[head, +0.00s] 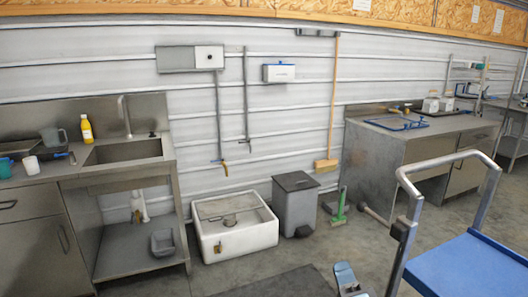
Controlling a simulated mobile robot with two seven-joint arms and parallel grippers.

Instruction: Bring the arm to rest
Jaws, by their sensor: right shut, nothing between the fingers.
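My right gripper (346,272) shows only in part at the bottom edge of the head view, right of the middle. It is small in the picture and cut off by the frame edge. It is shut with nothing held. It is in front of the open floor, left of a blue cart (470,268). My left gripper and arm are not in view.
The cart's grey handle (440,160) rises at the right. A white basin (236,246), a grey bin (296,208) and a green-based tool (339,210) stand by the wall. A sink counter (50,175) is left, a metal cabinet (372,165) right. A dark mat (285,284) lies in front.

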